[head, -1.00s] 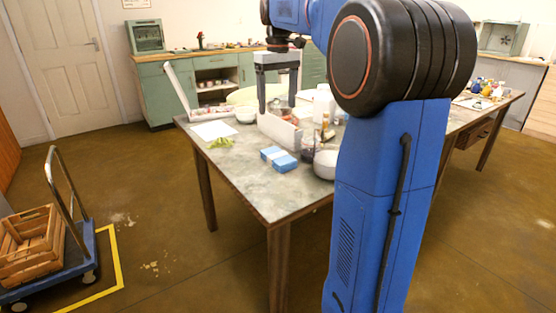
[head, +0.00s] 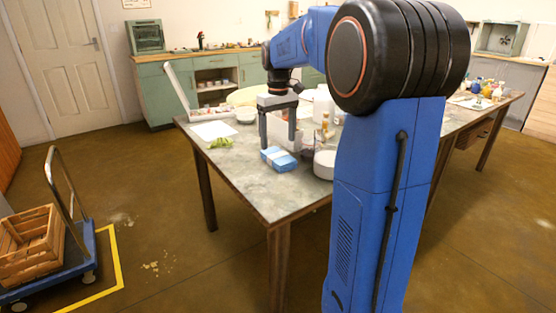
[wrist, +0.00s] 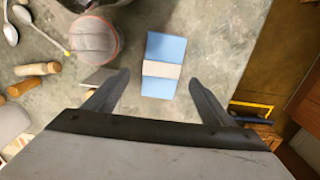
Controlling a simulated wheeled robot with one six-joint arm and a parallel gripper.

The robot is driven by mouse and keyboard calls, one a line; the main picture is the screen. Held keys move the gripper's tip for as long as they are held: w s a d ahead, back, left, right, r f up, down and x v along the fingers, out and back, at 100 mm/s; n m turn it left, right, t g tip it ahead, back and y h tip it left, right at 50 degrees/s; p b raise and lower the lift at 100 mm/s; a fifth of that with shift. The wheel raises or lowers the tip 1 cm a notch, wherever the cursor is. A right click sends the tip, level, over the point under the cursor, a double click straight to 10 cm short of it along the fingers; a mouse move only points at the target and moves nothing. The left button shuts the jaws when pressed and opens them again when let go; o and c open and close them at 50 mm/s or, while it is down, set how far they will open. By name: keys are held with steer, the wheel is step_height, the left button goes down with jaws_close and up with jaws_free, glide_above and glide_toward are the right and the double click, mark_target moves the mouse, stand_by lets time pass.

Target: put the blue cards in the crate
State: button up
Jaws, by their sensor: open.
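The blue cards (head: 279,159) lie as a stack near the front edge of the table, with a pale band around the middle. In the wrist view the blue cards (wrist: 163,65) show ahead of and between the fingers, clear of both. My gripper (head: 279,145) is open and empty, just above and behind the cards in the head view; its fingers also show in the wrist view (wrist: 158,85). The wooden slatted crate (head: 30,243) sits on a blue flatbed trolley on the floor at the far left.
The trolley (head: 88,240) stands by yellow floor tape, its metal handle upright. On the table (head: 260,196), a white bowl (head: 325,164), jars and bottles stand right of the cards. A white sheet (head: 212,130) and green leaves (head: 219,143) lie to the left. The front table corner is clear.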

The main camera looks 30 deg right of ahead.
mark_target(278, 155)
steer(key=shift+s+a+f, duration=0.1)
steer(key=shift+s+f, duration=0.05)
steer(key=shift+f, duration=2.5)
steer(key=shift+c, duration=0.4)
steer(key=c, duration=1.3)
steer(key=shift+r, duration=5.05)
